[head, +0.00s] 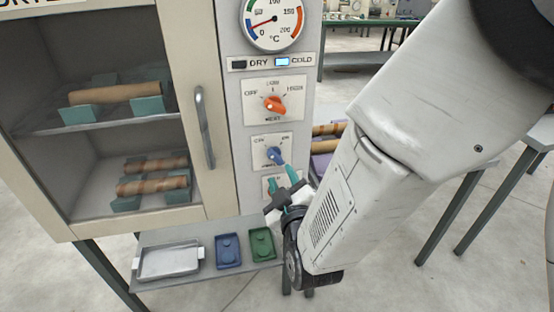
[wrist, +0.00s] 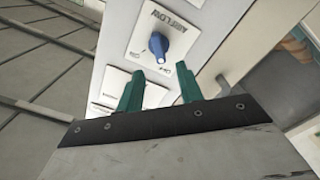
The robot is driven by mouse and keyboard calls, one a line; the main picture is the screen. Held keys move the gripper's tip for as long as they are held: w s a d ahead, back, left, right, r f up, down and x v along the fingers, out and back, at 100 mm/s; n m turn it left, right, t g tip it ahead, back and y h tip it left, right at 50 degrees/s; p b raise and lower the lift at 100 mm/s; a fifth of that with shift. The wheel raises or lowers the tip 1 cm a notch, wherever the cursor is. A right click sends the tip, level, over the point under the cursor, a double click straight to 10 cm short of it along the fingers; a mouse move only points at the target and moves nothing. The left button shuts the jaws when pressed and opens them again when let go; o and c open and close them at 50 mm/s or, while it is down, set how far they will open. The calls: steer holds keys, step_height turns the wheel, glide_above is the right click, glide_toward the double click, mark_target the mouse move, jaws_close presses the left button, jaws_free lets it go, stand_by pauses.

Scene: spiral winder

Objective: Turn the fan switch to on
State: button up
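The control column of a cabinet carries an orange heat knob (head: 275,106) and, below it, a blue knob (head: 275,155). The blue knob (wrist: 158,44) also shows in the wrist view on a panel lettered AIRFLOW. A third white panel (head: 267,184) sits lowest; my gripper hides most of it, and I cannot make out a fan switch or its setting. My gripper (head: 284,181) is in front of that panel, just below the blue knob. In the wrist view its teal fingers (wrist: 160,76) are apart with nothing held between them. I cannot tell whether they touch anything.
Left of the column is a glass-fronted cabinet door with a vertical handle (head: 204,126); tubes lie on racks inside. Below are a metal tray (head: 170,262), a blue dish (head: 228,250) and a green dish (head: 262,244). The COLD lamp (head: 282,62) is lit; DRY is dark.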

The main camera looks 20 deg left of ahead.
mark_target(275, 159)
steer(key=x, duration=0.7)
steer(key=shift+w+a, duration=0.1)
steer(key=shift+w, duration=0.15)
jaws_close()
